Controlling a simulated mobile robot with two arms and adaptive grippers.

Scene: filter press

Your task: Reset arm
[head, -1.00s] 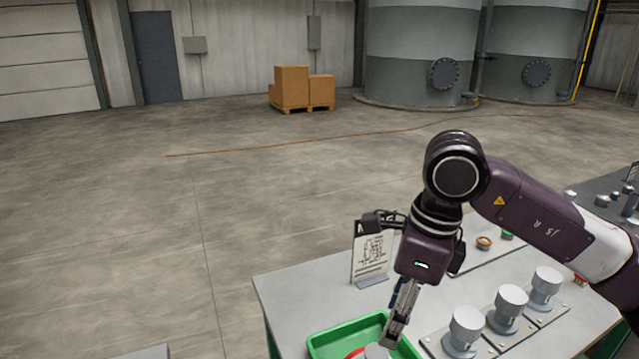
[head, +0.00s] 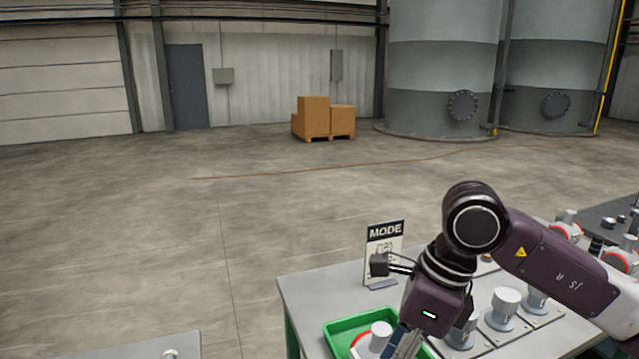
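My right arm comes in from the right, over a grey table (head: 310,295). My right gripper (head: 403,345) points down at the bottom of the head view, over the green tray (head: 345,327). Its fingers are seen from the side and run to the lower frame edge, so whether they are open or shut is unclear. A grey cylindrical knob with a red and white base (head: 379,337) is in the tray, just left of the fingers; I cannot tell if they touch. My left gripper is out of view.
A MODE sign (head: 384,245) stands on the table behind my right gripper. Several grey knobs (head: 506,300) stand on plates to its right. Another grey surface (head: 165,345) is at lower left. The floor beyond is open, with stacked boxes (head: 313,118) far back.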

